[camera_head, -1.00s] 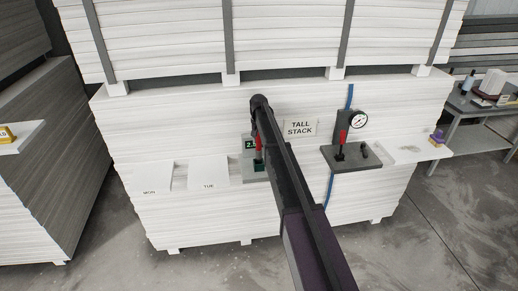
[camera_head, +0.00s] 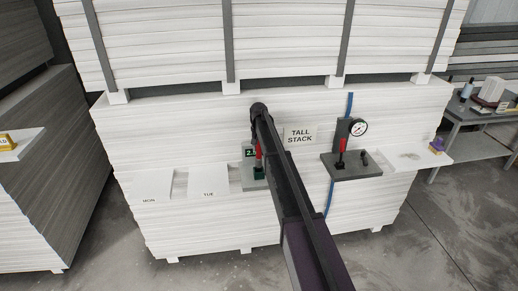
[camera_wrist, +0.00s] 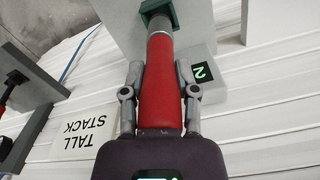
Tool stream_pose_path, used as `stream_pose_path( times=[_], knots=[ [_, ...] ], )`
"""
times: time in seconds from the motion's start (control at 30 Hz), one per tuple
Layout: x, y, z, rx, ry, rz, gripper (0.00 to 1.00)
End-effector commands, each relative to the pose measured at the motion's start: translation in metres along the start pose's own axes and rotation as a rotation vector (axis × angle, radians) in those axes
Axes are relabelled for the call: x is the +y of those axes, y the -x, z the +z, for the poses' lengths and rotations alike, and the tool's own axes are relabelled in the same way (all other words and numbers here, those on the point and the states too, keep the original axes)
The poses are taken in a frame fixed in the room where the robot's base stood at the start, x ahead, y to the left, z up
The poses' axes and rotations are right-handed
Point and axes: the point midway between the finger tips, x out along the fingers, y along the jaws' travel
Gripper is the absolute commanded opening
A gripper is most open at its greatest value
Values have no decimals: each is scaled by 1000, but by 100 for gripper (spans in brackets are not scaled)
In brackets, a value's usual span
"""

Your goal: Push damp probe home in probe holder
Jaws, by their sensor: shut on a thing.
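The damp probe has a red handle (camera_wrist: 161,85) with a pale metal section at its far end. My gripper (camera_wrist: 160,76) is shut on the red handle, one finger on each side. The probe's far end meets the dark green probe holder (camera_wrist: 155,7); how deep it sits I cannot tell. In the head view the red probe (camera_head: 258,149) stands roughly upright above the green holder (camera_head: 259,173) on a small grey ledge, and my arm hides part of both. A display reading 2 (camera_wrist: 201,72) is beside the probe, partly cut off in the head view.
A dark ledge (camera_head: 352,172) at right carries a red-handled lever (camera_head: 341,148) and a gauge (camera_head: 358,127). A TALL STACK sign (camera_head: 300,135) is on the white board stack between. MON and TUE cards (camera_head: 208,182) lie left. A bench (camera_head: 478,118) stands far right.

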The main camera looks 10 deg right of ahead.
Motion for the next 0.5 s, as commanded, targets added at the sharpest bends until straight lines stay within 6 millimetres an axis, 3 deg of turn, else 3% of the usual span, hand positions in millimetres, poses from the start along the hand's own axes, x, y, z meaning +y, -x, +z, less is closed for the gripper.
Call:
stream_pose_path(
  times=[0.5],
  knots=[
    [0, -6, 0, 0, 0, 0, 0]
  ],
)
